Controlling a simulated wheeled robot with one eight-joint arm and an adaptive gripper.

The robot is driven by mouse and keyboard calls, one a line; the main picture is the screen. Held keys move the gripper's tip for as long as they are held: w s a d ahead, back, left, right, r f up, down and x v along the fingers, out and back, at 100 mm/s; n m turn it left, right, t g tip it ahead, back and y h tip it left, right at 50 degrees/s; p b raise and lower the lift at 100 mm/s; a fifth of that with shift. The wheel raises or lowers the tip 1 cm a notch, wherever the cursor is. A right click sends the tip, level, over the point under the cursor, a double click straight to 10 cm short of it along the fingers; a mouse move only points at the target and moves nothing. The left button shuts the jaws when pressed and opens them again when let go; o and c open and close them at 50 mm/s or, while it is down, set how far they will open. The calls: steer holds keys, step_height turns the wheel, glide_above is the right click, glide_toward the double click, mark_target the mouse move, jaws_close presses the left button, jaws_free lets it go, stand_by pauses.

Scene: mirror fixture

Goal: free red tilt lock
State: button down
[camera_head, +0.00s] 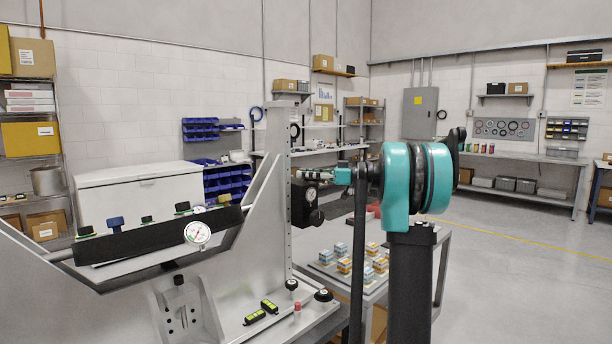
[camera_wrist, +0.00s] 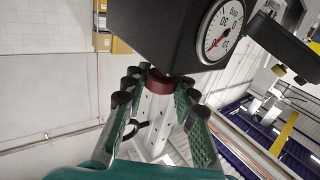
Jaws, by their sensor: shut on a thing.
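The red tilt lock (camera_wrist: 158,82) is a dark red round knob under a black box with a dial (camera_wrist: 152,35) in the wrist view. My gripper (camera_wrist: 160,86) has its green, black-padded fingers on either side of the knob and is shut on it. In the head view my gripper (camera_head: 312,175) is at the black dial box (camera_head: 300,208) on the upright column; the held knob cannot be made out there. The dial (camera_wrist: 221,30) faces right of my fingers in the wrist view.
The grey fixture (camera_head: 278,190) carries a dark tilted bar (camera_head: 150,237) with several knobs and a gauge (camera_head: 197,233). A small red-topped post (camera_head: 297,307) and yellow-green levels (camera_head: 262,312) sit on its base. A table of small boxes (camera_head: 345,268) stands behind my arm.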

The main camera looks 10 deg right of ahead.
steer(key=shift+n+g+y, duration=0.5)
steer(key=shift+n+g, duration=1.4)
steer(key=shift+g, duration=1.3)
steer(key=c, duration=1.2)
jaws_free()
steer(key=shift+w+d, duration=0.15)
steer(key=shift+d, duration=3.55)
